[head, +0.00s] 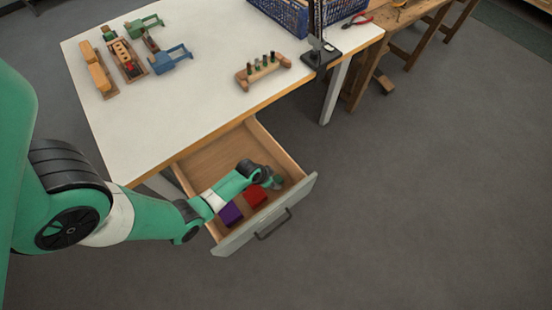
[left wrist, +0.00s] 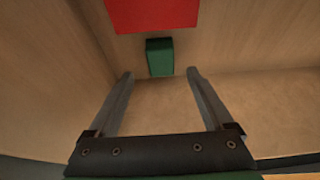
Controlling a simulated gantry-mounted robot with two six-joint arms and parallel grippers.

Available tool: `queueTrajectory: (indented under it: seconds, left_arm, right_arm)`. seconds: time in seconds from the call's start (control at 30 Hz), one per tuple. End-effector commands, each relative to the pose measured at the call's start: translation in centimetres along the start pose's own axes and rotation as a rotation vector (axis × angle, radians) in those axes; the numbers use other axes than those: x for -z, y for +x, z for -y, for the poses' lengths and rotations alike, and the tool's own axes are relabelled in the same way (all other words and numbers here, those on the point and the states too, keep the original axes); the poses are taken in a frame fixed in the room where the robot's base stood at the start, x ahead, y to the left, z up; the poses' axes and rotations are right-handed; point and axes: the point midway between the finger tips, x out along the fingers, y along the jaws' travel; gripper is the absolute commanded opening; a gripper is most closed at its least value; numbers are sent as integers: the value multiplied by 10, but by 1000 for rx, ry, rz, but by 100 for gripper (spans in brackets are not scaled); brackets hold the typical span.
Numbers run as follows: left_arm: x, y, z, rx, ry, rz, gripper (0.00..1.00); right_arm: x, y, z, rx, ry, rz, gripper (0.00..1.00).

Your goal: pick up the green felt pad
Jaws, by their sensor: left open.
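The green felt pad (left wrist: 160,57) is a small dark green block on the drawer floor in the left wrist view. It lies just beyond my fingertips, centred between them and not held. My left gripper (left wrist: 160,74) is open and empty, with one finger to each side of the pad's line. In the head view my left gripper (head: 275,182) is inside the open drawer, near its front right corner. There I cannot clearly tell the green pad from the gripper. My right gripper is not in view.
A red pad (head: 254,195) and a purple pad (head: 231,214) lie in the open drawer (head: 215,160); the red pad (left wrist: 150,14) is close to the green one. Drawer walls surround the gripper. The white tabletop (head: 190,100) holds wooden items, above and behind.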

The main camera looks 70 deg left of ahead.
Motion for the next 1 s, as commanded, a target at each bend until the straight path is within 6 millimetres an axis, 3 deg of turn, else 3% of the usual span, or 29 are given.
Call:
queueTrajectory:
  seconds: [0.3, 0.57, 1.0]
  left_arm:
    - [-6, 51, 2, 0, 0, -1, 85]
    - [-3, 49, 2, 0, 0, 0, 85]
    - [-3, 49, 2, 0, 0, 0, 6]
  right_arm:
    - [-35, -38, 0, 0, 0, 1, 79]
    - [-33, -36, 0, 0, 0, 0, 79]
    - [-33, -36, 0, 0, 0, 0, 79]
